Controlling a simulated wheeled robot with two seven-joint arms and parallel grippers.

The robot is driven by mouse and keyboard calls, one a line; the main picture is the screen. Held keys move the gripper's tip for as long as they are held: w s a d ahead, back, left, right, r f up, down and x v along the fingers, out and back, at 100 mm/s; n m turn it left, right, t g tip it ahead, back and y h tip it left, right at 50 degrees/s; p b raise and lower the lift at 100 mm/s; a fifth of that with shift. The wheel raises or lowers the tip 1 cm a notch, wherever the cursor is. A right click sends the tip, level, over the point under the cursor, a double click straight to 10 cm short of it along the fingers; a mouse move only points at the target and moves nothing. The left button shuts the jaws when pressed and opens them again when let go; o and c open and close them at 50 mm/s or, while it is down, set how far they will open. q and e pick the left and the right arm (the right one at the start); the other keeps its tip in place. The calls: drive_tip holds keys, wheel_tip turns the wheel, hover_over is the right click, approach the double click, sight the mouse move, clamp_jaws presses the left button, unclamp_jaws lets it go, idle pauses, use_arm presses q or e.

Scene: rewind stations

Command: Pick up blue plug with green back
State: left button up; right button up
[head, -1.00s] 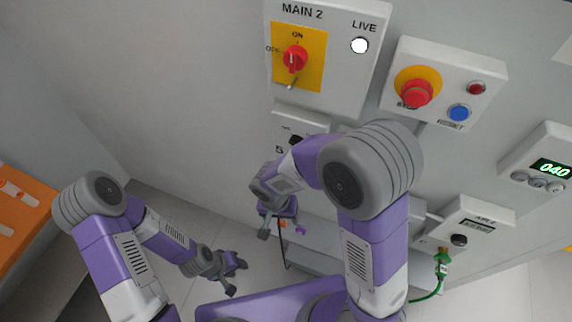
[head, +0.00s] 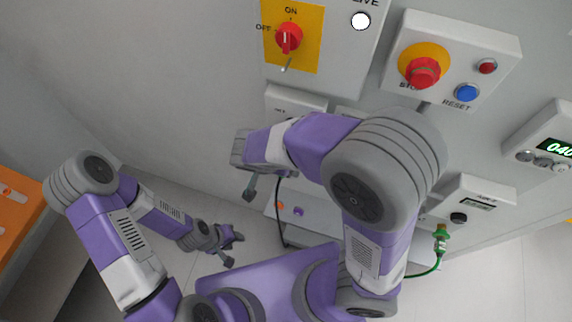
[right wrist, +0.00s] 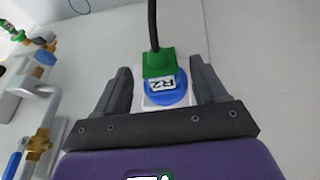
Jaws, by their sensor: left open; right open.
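In the right wrist view a blue plug (right wrist: 168,97) with a green back (right wrist: 159,62) and an "R2" label sits at a pale plate on the wall. A black cable rises from its green back. My right gripper (right wrist: 162,75) is open, with one finger on each side of the plug and visible gaps between. In the head view my right gripper (head: 250,187) is partly hidden by its own wrist, and the plug is hidden there. My left gripper (head: 233,249) is open and empty, low at the left, away from the wall panels.
The wall carries a red rotary switch (head: 289,38), a red stop button (head: 422,72) and a blue reset button (head: 467,92). A green hose fitting (head: 440,238) is at lower right. A dark cable (head: 281,215) hangs beside a ledge. An orange surface (head: 18,215) is at far left.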

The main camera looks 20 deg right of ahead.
drive_tip(key=shift+w+d+f, duration=0.1)
drive_tip(key=shift+w+f, duration=0.05)
drive_tip(key=shift+f, duration=0.25)
use_arm(q)
drive_tip(key=shift+f, duration=0.1)
use_arm(e)
drive_tip(key=shift+c, duration=0.3)
